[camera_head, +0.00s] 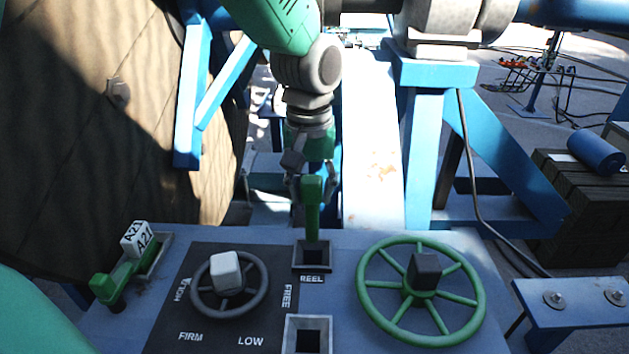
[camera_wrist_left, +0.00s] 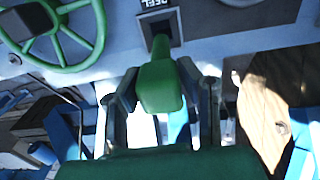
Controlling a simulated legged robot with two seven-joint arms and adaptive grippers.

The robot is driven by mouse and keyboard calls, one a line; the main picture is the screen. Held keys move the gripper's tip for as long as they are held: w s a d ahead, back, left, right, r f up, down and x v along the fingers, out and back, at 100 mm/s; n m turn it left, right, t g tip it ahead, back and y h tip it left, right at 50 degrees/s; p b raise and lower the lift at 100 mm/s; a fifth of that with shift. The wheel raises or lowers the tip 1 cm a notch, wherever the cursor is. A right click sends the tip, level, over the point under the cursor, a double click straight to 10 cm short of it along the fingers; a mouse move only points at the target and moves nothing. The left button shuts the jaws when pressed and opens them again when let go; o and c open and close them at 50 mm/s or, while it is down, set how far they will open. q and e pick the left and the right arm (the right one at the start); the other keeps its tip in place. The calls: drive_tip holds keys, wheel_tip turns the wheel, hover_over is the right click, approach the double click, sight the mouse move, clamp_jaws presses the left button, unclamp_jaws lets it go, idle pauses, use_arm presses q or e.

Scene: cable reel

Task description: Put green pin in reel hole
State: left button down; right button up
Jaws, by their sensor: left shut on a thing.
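The green pin (camera_head: 313,205) is upright, with its thick head up and its thin end down. My left gripper (camera_head: 312,192) is shut on its head; the fingers also show on both sides of the pin (camera_wrist_left: 160,88) in the left wrist view. The reel hole (camera_head: 312,256) is a square dark socket beside the REEL label. The pin's lower end meets the far edge of the hole (camera_wrist_left: 158,22) in both views. I cannot tell whether the tip is inside it or just above. My right gripper is not in view.
A second square socket (camera_head: 307,337) is at the panel's front. A green handwheel (camera_head: 421,292) stands right of the reel hole, a dark knob wheel (camera_head: 229,287) left of it. A green lever with an A21 tag (camera_head: 139,240) is at far left. A large wooden reel (camera_head: 110,120) rises behind.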

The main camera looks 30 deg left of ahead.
sight(312, 240)
use_arm(q)
drive_tip(key=shift+w+a+f, duration=0.1)
drive_tip(key=shift+f, duration=0.85)
drive_tip(key=shift+d+f, duration=0.2)
drive_tip(key=shift+f, duration=2.35)
drive_tip(key=shift+f+b, duration=1.05)
drive_tip(key=shift+f, duration=1.95)
drive_tip(key=shift+r+p, duration=0.1)
drive_tip(key=shift+p, duration=0.35)
drive_tip(key=c, duration=1)
unclamp_jaws()
